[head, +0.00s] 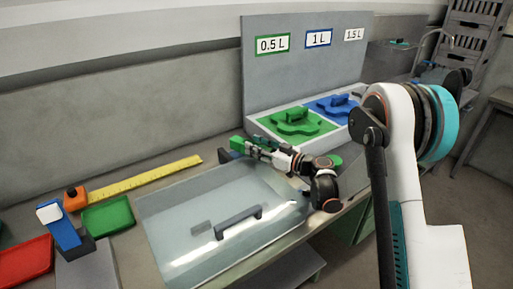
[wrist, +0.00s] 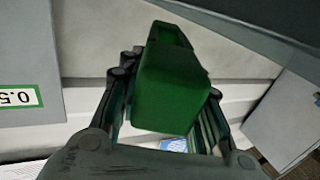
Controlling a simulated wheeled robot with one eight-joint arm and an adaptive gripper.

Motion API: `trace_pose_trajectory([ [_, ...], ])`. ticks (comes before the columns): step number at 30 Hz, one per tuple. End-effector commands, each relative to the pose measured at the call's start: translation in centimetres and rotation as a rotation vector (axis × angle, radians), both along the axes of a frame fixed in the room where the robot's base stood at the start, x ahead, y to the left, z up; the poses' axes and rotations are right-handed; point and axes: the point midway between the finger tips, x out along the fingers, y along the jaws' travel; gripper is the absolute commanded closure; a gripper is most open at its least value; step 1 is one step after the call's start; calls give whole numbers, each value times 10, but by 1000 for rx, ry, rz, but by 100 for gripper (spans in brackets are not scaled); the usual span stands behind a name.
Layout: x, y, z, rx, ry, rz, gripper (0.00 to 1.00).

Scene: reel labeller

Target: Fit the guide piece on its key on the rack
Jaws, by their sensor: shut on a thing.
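My gripper (head: 258,147) is left of and in front of the rack's base, over the back of the clear-lidded box. It is shut on a green block-like piece (wrist: 168,85), which I take to be the guide piece. Its far end narrows in the wrist view, and its other side is hidden. The rack has a grey back panel (head: 300,75) with labels 0.5 L, 1 L and 1.5 L. A green lobed shape (head: 297,122) lies under 0.5 L and a blue one (head: 333,105) under 1 L. The held piece is apart from both.
The box with a clear lid (head: 180,215) and dark handle fills the front bench. A yellow ruler (head: 150,178), green tray (head: 108,215), red tray (head: 25,262) and blue upright device (head: 62,228) are at left. My arm covers the bench's right side.

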Motion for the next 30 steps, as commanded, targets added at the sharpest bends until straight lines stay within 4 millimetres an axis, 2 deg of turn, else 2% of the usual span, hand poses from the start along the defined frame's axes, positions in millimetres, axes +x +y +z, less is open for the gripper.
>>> trace_pose_trajectory([
  [16, 0, 0, -12, 0, 0, 0, 98],
  [17, 0, 0, -12, 0, 0, 0, 65],
  [19, 0, 0, -12, 0, 0, 0, 49],
  [30, 0, 0, -11, 0, 0, 0, 47],
])
